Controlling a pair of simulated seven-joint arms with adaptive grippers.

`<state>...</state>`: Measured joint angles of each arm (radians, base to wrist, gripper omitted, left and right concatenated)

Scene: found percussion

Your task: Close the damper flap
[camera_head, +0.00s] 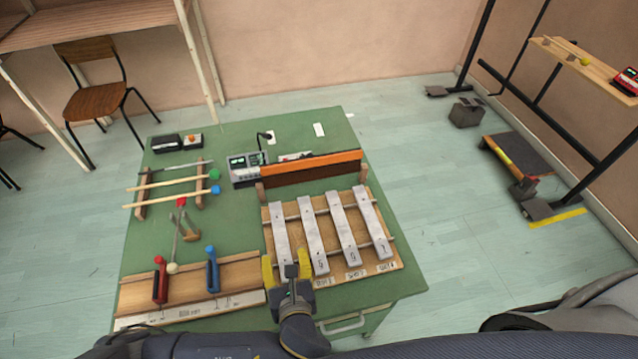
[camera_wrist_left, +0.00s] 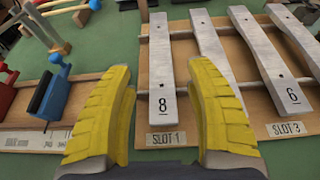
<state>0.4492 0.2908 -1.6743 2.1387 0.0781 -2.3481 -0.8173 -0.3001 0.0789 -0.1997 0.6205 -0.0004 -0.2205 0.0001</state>
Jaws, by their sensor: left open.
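The damper flap appears to be the long board with an orange top edge (camera_head: 311,168). It stands up on edge between wooden end blocks, behind the metal bars (camera_head: 313,234) on their wooden base. My left gripper (camera_head: 286,266) is open and empty at the near left corner of that base, well short of the flap. In the left wrist view its yellow fingers (camera_wrist_left: 160,95) are spread over the bar marked 8 (camera_wrist_left: 161,75) and the SLOT 1 label, with nothing between them. My right gripper is not in view.
A wooden board with a red clamp (camera_head: 160,280) and a blue clamp (camera_head: 212,270) lies left of the gripper. Mallets rest on a rack (camera_head: 143,192) at the left. An electronic box (camera_head: 243,172) stands at the flap's left end.

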